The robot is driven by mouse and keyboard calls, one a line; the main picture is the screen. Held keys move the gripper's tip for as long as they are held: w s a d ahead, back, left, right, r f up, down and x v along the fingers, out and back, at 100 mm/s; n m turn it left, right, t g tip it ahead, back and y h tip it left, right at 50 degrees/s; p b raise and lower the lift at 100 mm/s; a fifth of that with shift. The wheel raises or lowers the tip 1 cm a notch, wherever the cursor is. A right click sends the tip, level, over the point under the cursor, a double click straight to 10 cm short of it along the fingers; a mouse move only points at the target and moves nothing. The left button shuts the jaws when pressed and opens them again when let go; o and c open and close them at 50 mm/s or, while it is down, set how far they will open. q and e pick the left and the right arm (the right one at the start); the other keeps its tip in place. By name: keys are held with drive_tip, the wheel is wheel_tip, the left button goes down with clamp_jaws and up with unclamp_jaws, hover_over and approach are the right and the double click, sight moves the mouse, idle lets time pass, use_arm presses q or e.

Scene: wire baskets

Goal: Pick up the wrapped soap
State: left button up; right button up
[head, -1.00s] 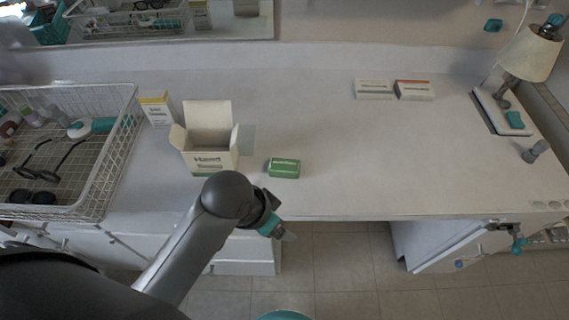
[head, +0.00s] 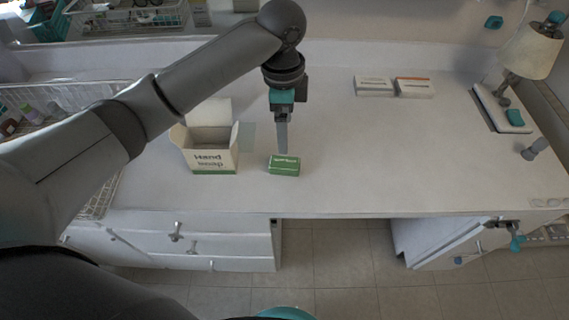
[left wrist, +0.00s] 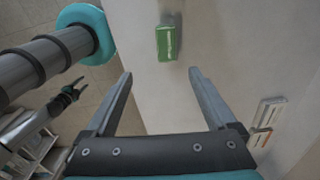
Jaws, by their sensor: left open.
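The wrapped soap, a small green bar with a white-printed label (head: 284,166), lies on the white countertop, right of an open carton. My left gripper (head: 282,150) points down just above and behind it in the head view. In the left wrist view the soap (left wrist: 166,43) lies beyond the fingertips, roughly in line with the gap between them. The left gripper (left wrist: 161,73) is open and nothing is between its fingers. What appears to be my right gripper (left wrist: 77,86) shows small at the left of the wrist view, away from the counter; its jaw state is unclear.
The open hand soap carton (head: 211,160) stands left of the soap. Two small boxes (head: 374,87) (head: 414,89) lie at the back right. A lamp (head: 527,52) stands at the far right. A wire basket (head: 100,198) is partly hidden behind my arm. The counter right of the soap is clear.

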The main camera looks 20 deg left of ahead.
use_arm(q)
drive_tip(key=b, duration=0.2)
hover_over(284, 162)
drive_tip(key=f, duration=0.6)
drive_tip(key=s+f, duration=0.1)
drive_tip(key=f, duration=0.1)
drive_tip(key=shift+a+f, duration=0.1)
drive_tip(key=shift+f, duration=0.3)
drive_tip(key=shift+w+f+b, duration=0.25)
drive_tip(key=shift+f+b, duration=0.2)
drive_tip(key=shift+f, duration=0.9)
drive_tip(key=shift+w+f+b, duration=0.25)
drive_tip(key=shift+f+b, duration=0.2)
drive_tip(key=shift+f, duration=0.85)
drive_tip(key=shift+d, duration=0.2)
clamp_jaws()
